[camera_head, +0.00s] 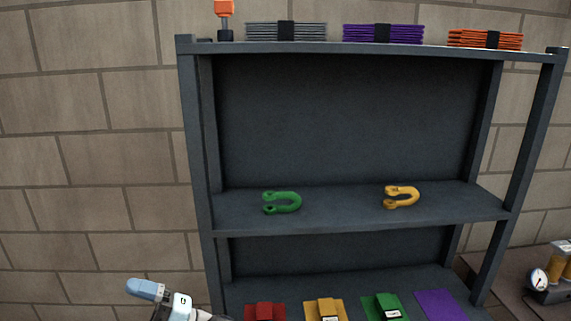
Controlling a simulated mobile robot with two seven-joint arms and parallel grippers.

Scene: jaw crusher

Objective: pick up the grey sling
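The grey sling (286,31) is a flat folded stack with a dark band around its middle. It lies on the top board of the dark shelf rack (350,120), left of the purple sling (383,33) and the orange sling (486,39). Part of my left arm shows at the bottom left, well below and left of the grey sling. Its fingertips cannot be made out. My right gripper is not in view.
A small orange-topped device (224,18) stands just left of the grey sling. A green shackle (283,202) and a yellow shackle (402,197) lie on the middle shelf. Several coloured items lie on the lower shelf. A gauge (538,279) stands at right.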

